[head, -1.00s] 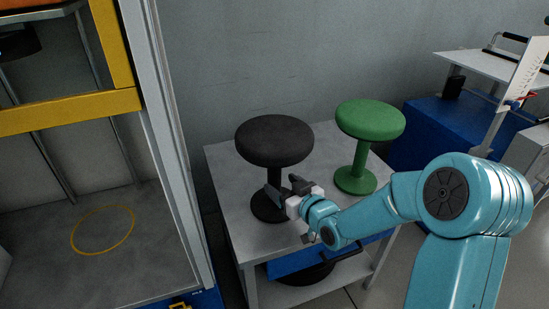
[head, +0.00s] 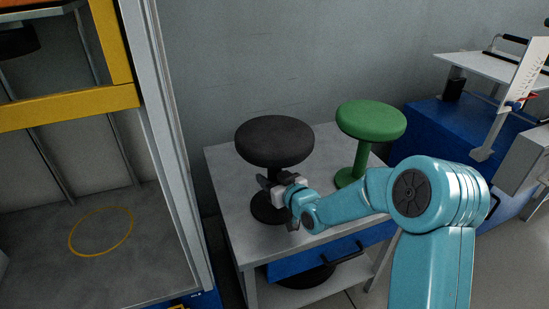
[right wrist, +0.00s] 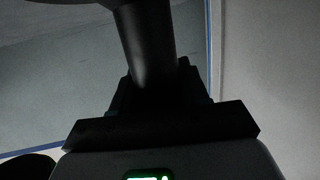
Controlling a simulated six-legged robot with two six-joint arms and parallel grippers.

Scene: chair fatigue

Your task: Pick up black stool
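The black stool (head: 274,142) stands upright on the grey table, with a round padded seat, a thin stem and a round base (head: 265,208). My right gripper (head: 266,184) is at the stem, below the seat and above the base. In the right wrist view the dark stem (right wrist: 147,45) comes down between the gripper's fingers (right wrist: 165,88), which look open, with a dark gap on the stem's right. The exact contact is too dark to tell. My left gripper is out of view.
A green stool (head: 371,120) stands to the right on the same table (head: 225,170), behind my right arm. A yellow-framed machine (head: 70,108) with a yellow floor ring (head: 102,231) is at left. A blue cabinet (head: 430,130) stands at right.

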